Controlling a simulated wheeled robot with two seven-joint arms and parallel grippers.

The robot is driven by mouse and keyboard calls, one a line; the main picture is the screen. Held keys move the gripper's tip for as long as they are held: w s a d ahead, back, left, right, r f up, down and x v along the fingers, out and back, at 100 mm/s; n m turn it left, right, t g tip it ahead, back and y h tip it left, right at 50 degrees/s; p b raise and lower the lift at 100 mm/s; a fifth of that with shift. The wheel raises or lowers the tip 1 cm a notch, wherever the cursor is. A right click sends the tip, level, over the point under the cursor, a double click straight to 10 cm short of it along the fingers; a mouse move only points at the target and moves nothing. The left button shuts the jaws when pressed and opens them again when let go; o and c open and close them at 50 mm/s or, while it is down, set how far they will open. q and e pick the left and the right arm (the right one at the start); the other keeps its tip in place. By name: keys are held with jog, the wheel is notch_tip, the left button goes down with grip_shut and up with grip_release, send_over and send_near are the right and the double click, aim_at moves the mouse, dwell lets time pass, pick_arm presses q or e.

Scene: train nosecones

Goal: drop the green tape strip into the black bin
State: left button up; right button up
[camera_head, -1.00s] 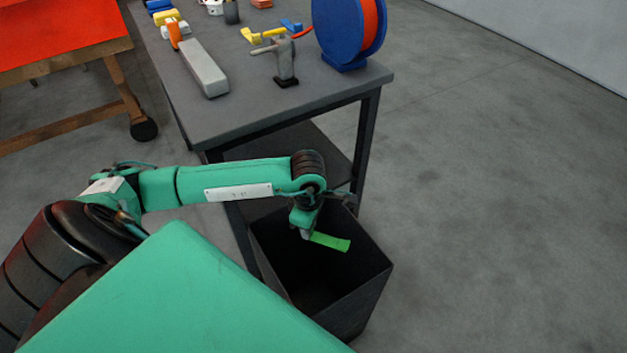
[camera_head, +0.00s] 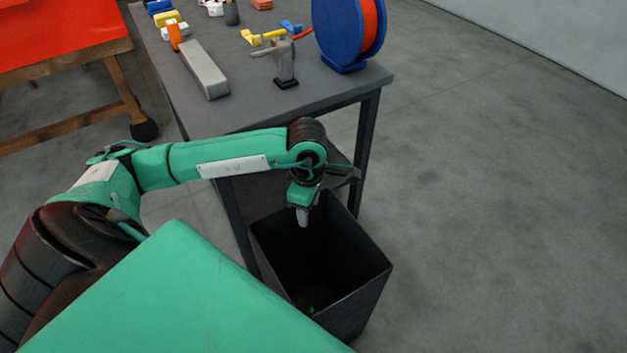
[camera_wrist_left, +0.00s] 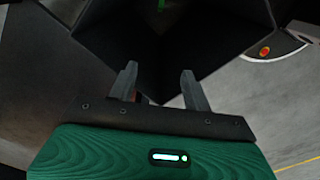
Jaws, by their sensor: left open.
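The black bin (camera_head: 363,293) stands on the floor beside the grey table, open at the top. A small bit of green, the green tape strip (camera_head: 311,310), shows low inside the bin; most of it is hidden in shadow or by the wall. In the left wrist view a bit of green strip (camera_wrist_left: 161,5) shows at the top edge. My left gripper (camera_head: 303,218) is above the bin's back left part, pointing down. In the left wrist view its two fingers (camera_wrist_left: 158,83) are apart with nothing between them. My right gripper is not in view.
The grey table (camera_head: 235,113) behind the bin holds a blue reel (camera_head: 338,35), a grey block (camera_head: 204,69), a tool stand (camera_head: 286,68) and several small parts. A red-topped table (camera_head: 60,30) is at far left. The floor at right is clear.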

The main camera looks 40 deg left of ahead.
pick_arm(q)
notch_tip(320, 180, up, 5)
jog(key=shift+r, duration=0.2)
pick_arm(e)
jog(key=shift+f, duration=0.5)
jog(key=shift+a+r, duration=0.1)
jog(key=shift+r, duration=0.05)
